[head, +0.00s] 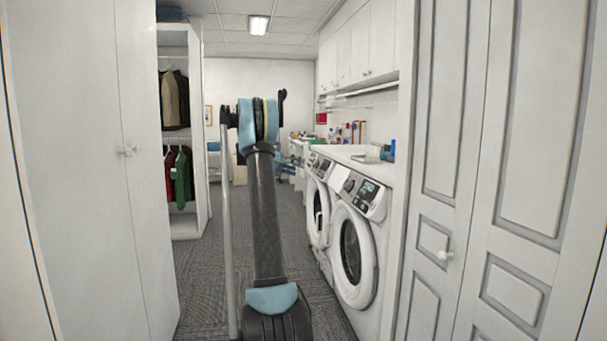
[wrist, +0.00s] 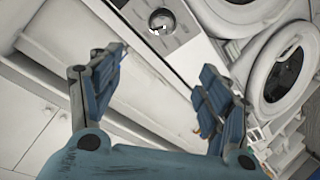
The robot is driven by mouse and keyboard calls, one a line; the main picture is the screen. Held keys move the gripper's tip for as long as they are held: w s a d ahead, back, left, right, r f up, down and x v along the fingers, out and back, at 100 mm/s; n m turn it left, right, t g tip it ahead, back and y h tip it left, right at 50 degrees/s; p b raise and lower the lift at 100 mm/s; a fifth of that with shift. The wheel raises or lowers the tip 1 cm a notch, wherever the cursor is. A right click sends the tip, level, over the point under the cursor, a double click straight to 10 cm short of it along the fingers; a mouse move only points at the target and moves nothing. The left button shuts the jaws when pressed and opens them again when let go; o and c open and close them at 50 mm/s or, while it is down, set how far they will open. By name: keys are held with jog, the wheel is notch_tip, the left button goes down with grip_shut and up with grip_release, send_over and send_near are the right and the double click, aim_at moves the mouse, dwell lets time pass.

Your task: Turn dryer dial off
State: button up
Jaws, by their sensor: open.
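Two white front-loading machines stand side by side on the right in the head view, a nearer one (head: 372,222) and a farther one (head: 312,208). I cannot tell from their look which is the dryer. In the wrist view a round silver dial (wrist: 161,20) sits on a light control panel (wrist: 185,45) at the top. My gripper (wrist: 158,80) is open and empty, its two blue fingers spread wide. The dial lies beyond the fingertips, roughly between them and apart from both. The dial's setting is too small to read.
A white countertop (head: 345,152) with small items runs above the machines. A tall white cabinet (head: 75,170) stands at the left and panelled doors (head: 520,170) at the right. An open wardrobe (head: 184,228) holds clothes. Grey carpet (head: 205,290) is clear between them.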

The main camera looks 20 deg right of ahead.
jog(key=shift+v, duration=1.65)
